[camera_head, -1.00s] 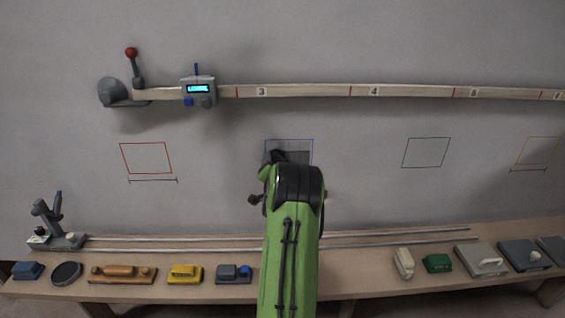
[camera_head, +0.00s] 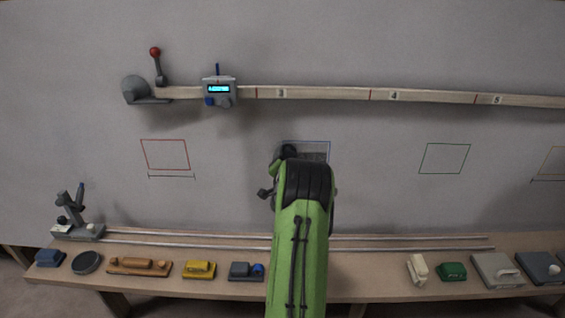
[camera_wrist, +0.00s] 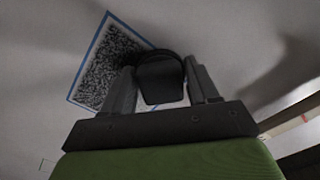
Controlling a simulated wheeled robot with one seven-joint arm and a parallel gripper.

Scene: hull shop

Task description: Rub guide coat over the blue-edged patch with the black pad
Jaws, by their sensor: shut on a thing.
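The blue-edged patch (camera_wrist: 107,63) is on the grey wall and fills the upper left of the wrist view. Much of its inside is covered with dark speckled coat, and a pale strip shows near its lower right. In the head view the patch (camera_head: 318,148) shows only in part above my green arm. My gripper (camera_wrist: 160,85) is shut on the black pad (camera_wrist: 160,80), which is at the patch's right side in the wrist view. I cannot tell whether the pad touches the wall. In the head view the gripper is mostly hidden behind my arm.
Red (camera_head: 165,154) and green (camera_head: 444,158) outlined patches flank the blue one. A numbered rail (camera_head: 330,94) with a lit meter (camera_head: 219,91) runs above. The bench (camera_head: 350,285) below holds several blocks and tools, including a yellow one (camera_head: 199,269). The wall between patches is clear.

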